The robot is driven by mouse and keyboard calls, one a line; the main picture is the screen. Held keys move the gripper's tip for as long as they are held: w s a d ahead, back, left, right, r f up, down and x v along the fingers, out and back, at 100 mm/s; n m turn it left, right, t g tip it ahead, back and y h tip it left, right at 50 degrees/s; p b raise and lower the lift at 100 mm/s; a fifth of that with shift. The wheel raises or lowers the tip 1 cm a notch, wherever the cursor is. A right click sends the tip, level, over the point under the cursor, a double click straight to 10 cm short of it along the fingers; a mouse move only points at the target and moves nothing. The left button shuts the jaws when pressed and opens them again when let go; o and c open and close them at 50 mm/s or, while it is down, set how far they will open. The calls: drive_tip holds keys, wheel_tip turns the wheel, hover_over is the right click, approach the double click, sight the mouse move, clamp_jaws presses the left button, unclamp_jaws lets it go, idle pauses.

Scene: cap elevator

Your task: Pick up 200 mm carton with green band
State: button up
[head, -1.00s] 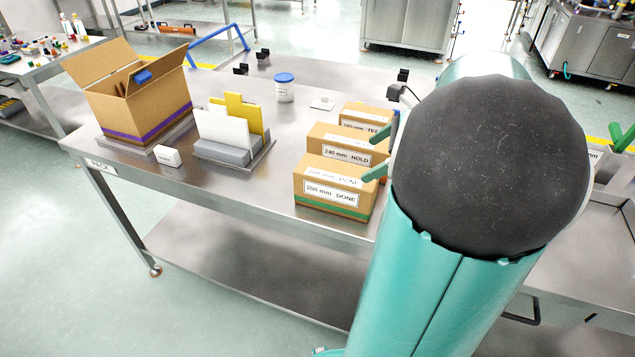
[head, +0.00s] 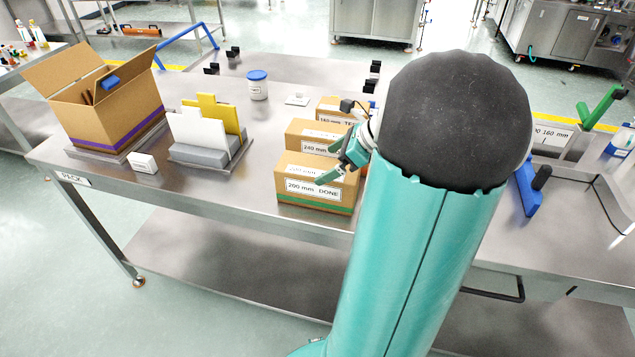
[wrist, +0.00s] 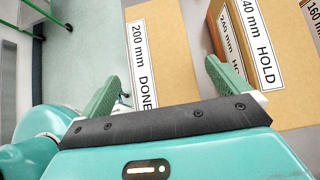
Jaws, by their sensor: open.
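The 200 mm carton with a green band (head: 310,200) stands on the steel table at the front of a row of cartons, labelled "200 mm DONE". In the wrist view the 200 mm carton (wrist: 168,55) lies ahead, between the finger directions. My gripper (head: 338,165) is at the carton's upper right in the head view, and part of it is hidden by my arm. In the wrist view my gripper (wrist: 160,85) has its two green fingers wide apart with nothing between them. Whether a finger touches the carton cannot be told.
The 240 mm HOLD carton (head: 298,131) stands close behind, and a 160 mm carton (head: 327,104) behind that. An open box with purple band (head: 105,110), a grey holder with panels (head: 200,152), a small white box (head: 143,163) and a blue-lidded jar (head: 257,88) stand left.

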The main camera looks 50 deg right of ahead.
sight(320, 167)
drive_tip(key=x, duration=0.5)
drive_tip(key=shift+r, duration=0.1)
drive_tip(key=shift+c, duration=0.4)
drive_tip(key=shift+d, duration=0.1)
drive_tip(key=c, duration=1.4)
